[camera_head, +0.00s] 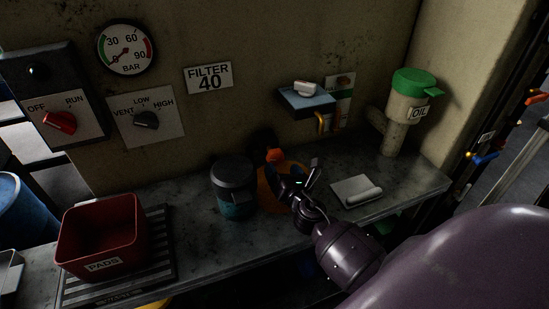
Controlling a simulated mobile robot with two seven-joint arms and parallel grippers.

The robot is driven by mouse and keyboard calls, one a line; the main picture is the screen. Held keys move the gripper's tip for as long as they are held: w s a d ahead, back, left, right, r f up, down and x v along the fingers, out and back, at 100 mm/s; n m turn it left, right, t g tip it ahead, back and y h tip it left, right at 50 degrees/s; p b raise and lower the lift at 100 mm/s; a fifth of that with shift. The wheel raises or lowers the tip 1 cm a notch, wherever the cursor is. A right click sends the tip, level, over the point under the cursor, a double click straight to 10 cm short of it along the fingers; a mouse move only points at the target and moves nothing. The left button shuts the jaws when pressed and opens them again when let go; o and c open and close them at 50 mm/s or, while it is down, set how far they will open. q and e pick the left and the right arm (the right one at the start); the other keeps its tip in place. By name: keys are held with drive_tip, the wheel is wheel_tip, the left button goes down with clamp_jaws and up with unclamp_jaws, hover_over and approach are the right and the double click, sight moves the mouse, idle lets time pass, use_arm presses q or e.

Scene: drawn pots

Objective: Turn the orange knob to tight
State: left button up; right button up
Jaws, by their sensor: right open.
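A small orange knob-like part (275,156) shows at the back of the bench, against a dark fitting by the wall. Its lower part is close behind my right gripper. A wider orange round piece (267,198) lies below it on the bench, partly covered by my gripper. I cannot read any tight mark or tell the knob's setting. My right gripper (291,173) is open, its dark fingers spread in front of the orange parts. I cannot tell whether it touches them. My left gripper is not in view.
A dark-lidded teal jar (236,198) stands close left of my gripper. A white pad with a roll (357,191) lies to the right. A red PADS bin (103,236) is at left, a green-topped oil container (409,98) at back right. A small blue shelf (306,101) juts from the wall.

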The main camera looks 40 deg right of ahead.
sight(276, 160)
drive_tip(key=shift+x, duration=2.95)
drive_tip(key=shift+c, duration=0.3)
drive_tip(key=c, duration=0.9)
drive_tip(key=shift+o, duration=0.2)
drive_tip(key=shift+m, duration=0.4)
drive_tip(key=m+b, duration=0.1)
drive_tip(key=m, duration=0.8)
drive_tip(key=shift+r+m, duration=0.1)
drive_tip(key=shift+m, duration=1.7)
